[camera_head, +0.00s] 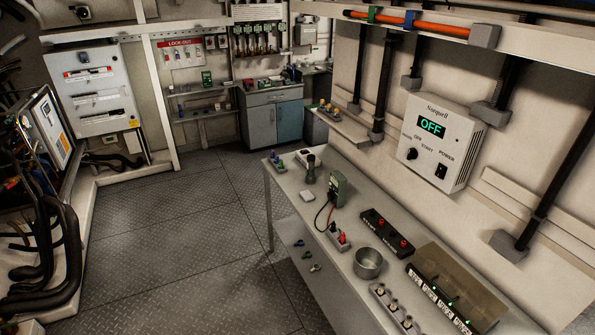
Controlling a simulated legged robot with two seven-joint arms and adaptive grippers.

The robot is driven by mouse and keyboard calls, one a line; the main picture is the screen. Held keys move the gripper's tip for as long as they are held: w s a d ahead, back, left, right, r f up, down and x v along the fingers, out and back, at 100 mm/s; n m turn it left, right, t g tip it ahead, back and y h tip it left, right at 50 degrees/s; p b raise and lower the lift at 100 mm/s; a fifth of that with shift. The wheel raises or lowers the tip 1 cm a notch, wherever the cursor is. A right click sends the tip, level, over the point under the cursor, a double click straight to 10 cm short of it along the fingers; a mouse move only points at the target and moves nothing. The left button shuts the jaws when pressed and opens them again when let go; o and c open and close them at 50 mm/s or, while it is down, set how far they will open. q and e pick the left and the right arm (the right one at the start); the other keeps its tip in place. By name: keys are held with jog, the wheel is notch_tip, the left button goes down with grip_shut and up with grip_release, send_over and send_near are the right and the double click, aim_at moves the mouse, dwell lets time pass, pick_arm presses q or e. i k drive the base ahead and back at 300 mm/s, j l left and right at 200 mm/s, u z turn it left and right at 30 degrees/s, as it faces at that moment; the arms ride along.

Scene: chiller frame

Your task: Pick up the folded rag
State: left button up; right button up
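I cannot clearly make out a folded rag. A small flat pale piece (307,196) lies near the left edge of the grey workbench (335,262), and it is too small to tell whether it is cloth. Neither of my grippers is in view, and no part of my arms shows.
On the bench stand a metal pot (368,263), a green device (338,188) with cables, a black switch box (387,232) and a row of connectors (394,308). A white control box (438,142) reading OFF hangs on the right wall. The plated floor (170,240) to the left is clear.

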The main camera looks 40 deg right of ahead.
aim_at(306, 195)
jog(key=i+l+z, duration=0.15)
jog(key=i+z, duration=0.25)
jog(key=i, duration=0.6)
jog(key=i+j+z, duration=0.2)
jog(key=i+z, duration=0.25)
jog(key=i, duration=0.6)
